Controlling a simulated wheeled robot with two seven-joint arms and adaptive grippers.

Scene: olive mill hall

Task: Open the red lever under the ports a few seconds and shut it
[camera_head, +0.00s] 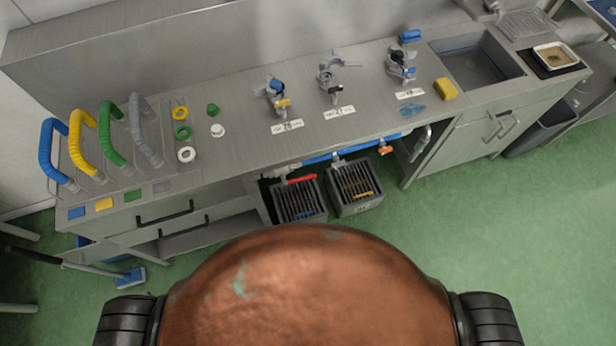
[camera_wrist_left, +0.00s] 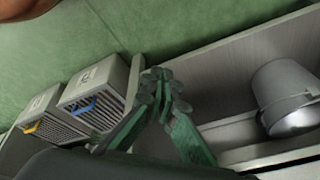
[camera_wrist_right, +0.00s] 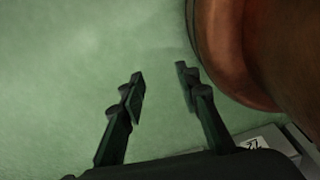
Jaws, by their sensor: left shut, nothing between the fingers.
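The red lever (camera_head: 300,179) shows in the head view below the front edge of the bench, just above the left grey crate. It lies roughly level, beside the blue pipe (camera_head: 345,154). Three port fittings, left (camera_head: 275,98), middle (camera_head: 328,80) and right (camera_head: 400,68), stand on the bench above. In the left wrist view my left gripper (camera_wrist_left: 165,88) is shut and empty, near the crates; the lever does not show there. In the right wrist view my right gripper (camera_wrist_right: 158,86) is open and empty above the green floor. Neither gripper shows in the head view.
Two slotted crates, left (camera_head: 300,216) and right (camera_head: 357,208), stand under the bench. A small orange-red handle (camera_head: 385,149) sits farther right on the pipe. A grey bucket (camera_wrist_left: 294,112) is right in the left wrist view. Green floor (camera_head: 500,230) is clear at right.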

